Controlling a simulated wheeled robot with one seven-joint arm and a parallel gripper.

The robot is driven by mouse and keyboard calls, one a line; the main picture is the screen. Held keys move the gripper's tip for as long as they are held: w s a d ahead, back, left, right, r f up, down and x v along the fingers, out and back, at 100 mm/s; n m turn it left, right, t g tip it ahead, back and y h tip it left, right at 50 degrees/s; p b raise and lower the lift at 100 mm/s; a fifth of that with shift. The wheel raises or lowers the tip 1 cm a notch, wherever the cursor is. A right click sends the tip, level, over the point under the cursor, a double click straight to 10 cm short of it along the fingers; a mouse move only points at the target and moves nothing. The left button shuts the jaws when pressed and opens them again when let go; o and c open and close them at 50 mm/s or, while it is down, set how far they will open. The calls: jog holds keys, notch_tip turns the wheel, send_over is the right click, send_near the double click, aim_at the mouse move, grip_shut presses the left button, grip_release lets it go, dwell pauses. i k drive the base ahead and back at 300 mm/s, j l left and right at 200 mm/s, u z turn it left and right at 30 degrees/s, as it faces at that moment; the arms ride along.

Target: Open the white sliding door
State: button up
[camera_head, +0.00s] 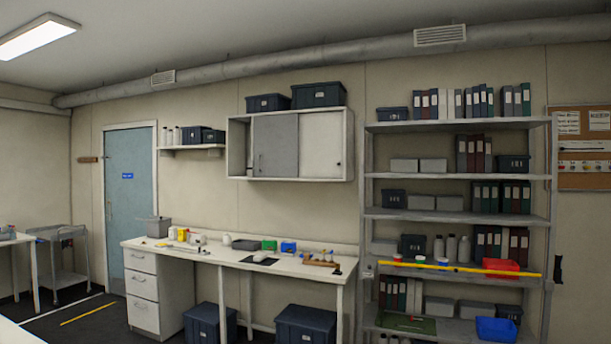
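The white sliding door (319,140) is the right panel of a wall cabinet (290,110) above the long bench. It reaches close to the cabinet's right side wall, and a small dark round spot, perhaps a finger hole or knob, shows near its lower right edge. A grey sliding panel (276,144) stands directly left of it. Left of the grey panel a narrow part of the cabinet is uncovered. What lies behind the white door is hidden. My gripper is not in view.
Dark bins (319,96) sit on top of the cabinet. A loaded metal shelf rack (458,216) stands to the right. Floor shows near the blue door (130,205).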

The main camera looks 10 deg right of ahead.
aim_at(321, 134)
jog(key=i, duration=4.8)
jog(key=j+u, duration=0.05)
jog(key=j, duration=0.05)
